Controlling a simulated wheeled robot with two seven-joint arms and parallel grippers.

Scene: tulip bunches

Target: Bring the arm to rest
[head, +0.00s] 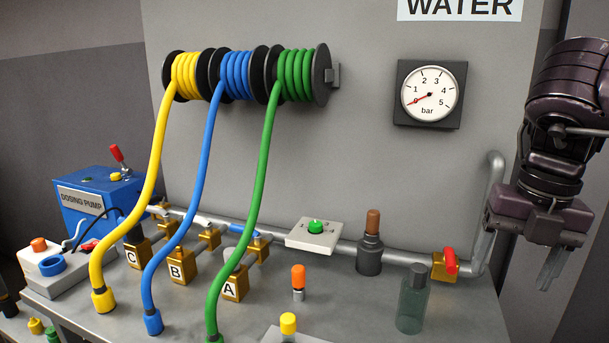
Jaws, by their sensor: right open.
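My right arm comes in at the right edge of the head view. Its gripper (551,268) hangs open and empty, fingers pointing down, to the right of the grey pipe (487,215) and apart from it. I see nothing between the fingers. My left gripper is not in view.
A grey bench (345,290) carries brass valve blocks A (235,285), B (182,265) and C (137,252), a red-handled valve (446,264) and a greenish bottle (413,300). Yellow (150,180), blue (203,170) and green (262,170) hoses hang from reels. A pressure gauge (430,94) is on the panel.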

